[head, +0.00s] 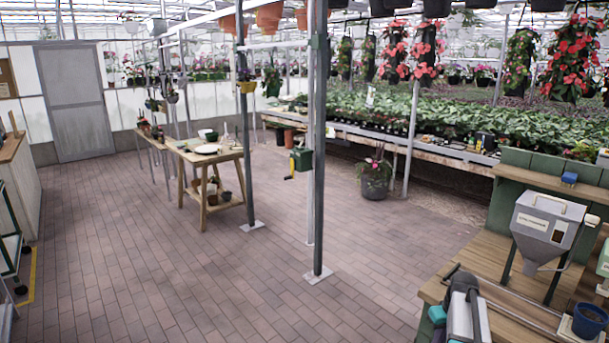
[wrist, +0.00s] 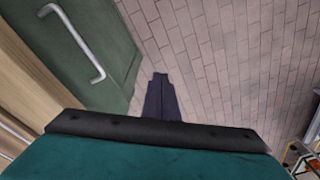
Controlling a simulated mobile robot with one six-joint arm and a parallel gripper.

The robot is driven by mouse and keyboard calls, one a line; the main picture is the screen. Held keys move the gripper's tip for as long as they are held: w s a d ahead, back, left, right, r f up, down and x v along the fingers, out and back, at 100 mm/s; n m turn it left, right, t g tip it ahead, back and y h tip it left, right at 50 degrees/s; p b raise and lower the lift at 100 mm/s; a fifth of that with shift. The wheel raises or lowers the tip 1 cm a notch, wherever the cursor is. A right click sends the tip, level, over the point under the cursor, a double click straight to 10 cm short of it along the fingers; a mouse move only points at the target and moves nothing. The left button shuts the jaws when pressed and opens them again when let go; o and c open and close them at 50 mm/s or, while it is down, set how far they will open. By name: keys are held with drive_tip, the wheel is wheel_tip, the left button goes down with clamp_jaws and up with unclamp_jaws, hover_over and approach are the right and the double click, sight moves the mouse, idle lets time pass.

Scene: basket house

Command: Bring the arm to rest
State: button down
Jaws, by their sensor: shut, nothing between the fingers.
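My gripper (wrist: 160,78) shows in the wrist view as a dark, narrow pair of fingers, shut and empty, over the brick floor. A teal and black part of my own arm fills the bottom of that view. In the head view, part of my arm (head: 464,312) shows at the lower right, in front of the wooden bench; the fingers cannot be made out there.
A wooden workbench (head: 440,292) with a grey hopper (head: 546,228) and a blue pot (head: 589,321) stands at the right. A green cabinet front with a metal handle (wrist: 78,42) is close in the wrist view. A post (head: 320,150) stands mid-floor.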

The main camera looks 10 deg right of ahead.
drive_tip(key=s+a+f, duration=0.2)
drive_tip(key=a+f, duration=0.2)
drive_tip(key=a, duration=0.8)
drive_tip(key=s+a+f+g, duration=0.1)
drive_tip(key=s+a+f, duration=0.2)
drive_tip(key=a, duration=0.9)
drive_tip(key=s+a+f, duration=0.2)
drive_tip(key=a+f, duration=0.2)
drive_tip(key=a, duration=0.8)
drive_tip(key=s+f+g+b, duration=0.5)
drive_tip(key=s+f, duration=1.8)
drive_tip(key=s, duration=0.3)
drive_tip(key=shift+d+f+g+h+b, duration=0.15)
drive_tip(key=shift+g+h+b, duration=0.15)
drive_tip(key=shift+g+b, duration=0.1)
drive_tip(key=shift+d, duration=0.15)
